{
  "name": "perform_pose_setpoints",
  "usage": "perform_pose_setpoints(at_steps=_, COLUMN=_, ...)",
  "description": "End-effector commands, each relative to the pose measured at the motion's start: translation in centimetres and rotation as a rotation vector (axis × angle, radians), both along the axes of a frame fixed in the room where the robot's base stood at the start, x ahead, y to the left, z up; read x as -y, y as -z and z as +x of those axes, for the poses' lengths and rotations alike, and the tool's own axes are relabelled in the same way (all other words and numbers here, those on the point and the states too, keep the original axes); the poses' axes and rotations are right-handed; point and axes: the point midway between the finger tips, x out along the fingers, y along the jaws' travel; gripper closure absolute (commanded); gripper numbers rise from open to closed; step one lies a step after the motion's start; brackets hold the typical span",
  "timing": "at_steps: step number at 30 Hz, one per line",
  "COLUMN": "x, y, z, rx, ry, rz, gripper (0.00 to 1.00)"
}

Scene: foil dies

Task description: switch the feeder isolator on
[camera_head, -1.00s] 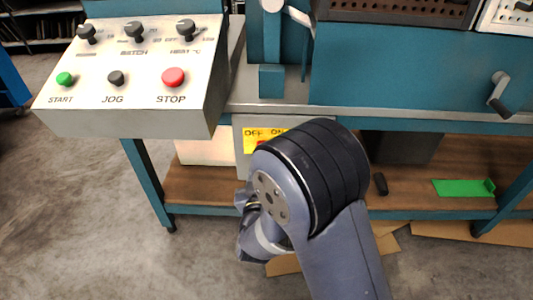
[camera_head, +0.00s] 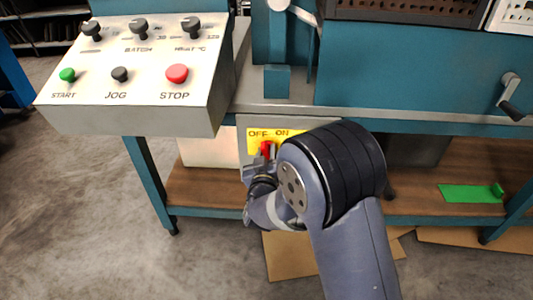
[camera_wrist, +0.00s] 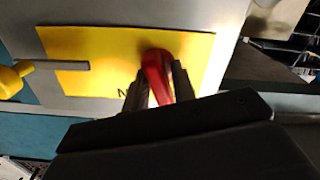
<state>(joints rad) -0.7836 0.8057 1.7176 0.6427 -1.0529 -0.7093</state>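The feeder isolator is a grey box with a yellow plate (camera_head: 254,147) marked OFF and ON, under the bench top. Its red handle (camera_head: 266,149) shows below the lettering, nearer OFF, partly hidden by my arm. My gripper (camera_head: 262,164) is at the handle in the head view. In the wrist view the red handle (camera_wrist: 158,75) stands between the two fingers of my gripper (camera_wrist: 160,78), in front of the yellow plate (camera_wrist: 100,55). Little gap shows beside the handle; whether the fingers press on it I cannot tell. Most of the plate's lettering is hidden in the wrist view.
A control panel (camera_head: 140,117) with knobs and START, JOG and STOP buttons overhangs at upper left. A yellow knob on a grey rod (camera_wrist: 60,67) crosses the plate's left side in the wrist view. A wooden shelf (camera_head: 200,190) runs below; a green piece (camera_head: 468,194) lies right.

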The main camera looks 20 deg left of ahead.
Motion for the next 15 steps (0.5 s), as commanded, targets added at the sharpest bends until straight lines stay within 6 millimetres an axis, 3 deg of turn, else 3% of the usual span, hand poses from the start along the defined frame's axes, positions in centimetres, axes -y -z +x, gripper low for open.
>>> perform_pose_setpoints(at_steps=9, x=-0.01, y=-0.01, z=-0.02, rx=0.0, ry=0.0, rz=0.0, gripper=1.0)
perform_pose_setpoints(at_steps=15, x=0.0, y=0.1, z=-0.02, rx=-0.002, ry=0.0, rz=0.014, gripper=1.0)
